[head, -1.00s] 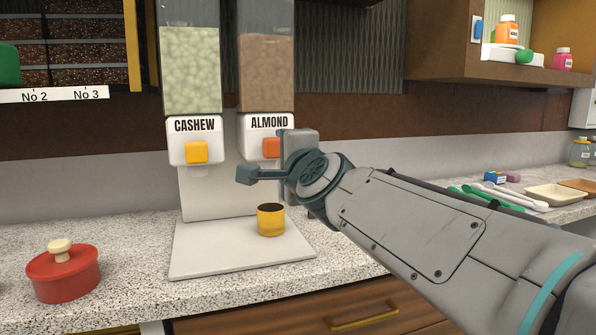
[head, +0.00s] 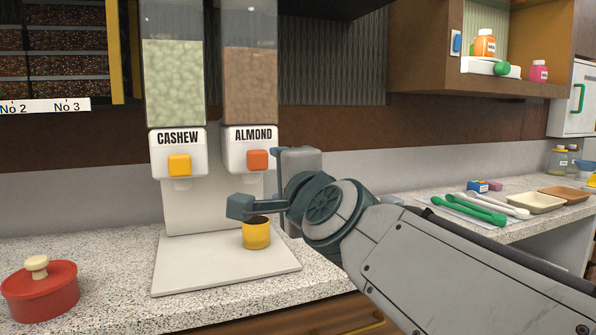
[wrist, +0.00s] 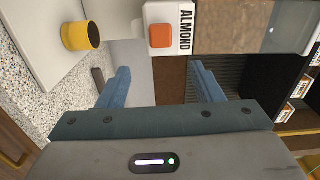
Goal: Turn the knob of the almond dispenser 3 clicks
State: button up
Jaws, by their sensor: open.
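The almond dispenser (head: 249,90) has a clear hopper of brown nuts above a white front lettered ALMOND. Its square orange knob (head: 257,160) shows on that front, and also in the wrist view (wrist: 162,36). A yellow cup (head: 256,234) stands on the white base plate under the almond outlet. My gripper (head: 258,180) is in front and to the right of the dispenser, partly hidden by my arm in the head view. In the wrist view my gripper (wrist: 160,72) is open and empty, its fingers apart, with the knob beyond them and not between them.
The cashew dispenser (head: 174,90) with a yellow knob (head: 179,165) stands close on the left. A red lidded pot (head: 40,290) is at the left front. Spoons (head: 470,208) and trays (head: 535,204) lie on the right counter. A wall shelf (head: 425,50) hangs at upper right.

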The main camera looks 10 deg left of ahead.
aim_at(259, 157)
jog(key=w+a+n+p, duration=0.2)
jog(key=w+n+p, duration=0.2)
jog(key=n, duration=0.2)
jog(key=w+a+n+p, duration=0.3)
jog(key=n+p, duration=0.2)
jog(key=n, duration=0.1)
jog(key=w+a+r+n+p, duration=0.1)
jog(key=w+a+n+p, duration=0.1)
jog(key=w+n+p, duration=0.2)
jog(key=shift+w+a+n, duration=0.15)
jog(key=shift+w+n, duration=0.2)
jog(key=shift+n, duration=0.55)
jog(key=c, duration=1)
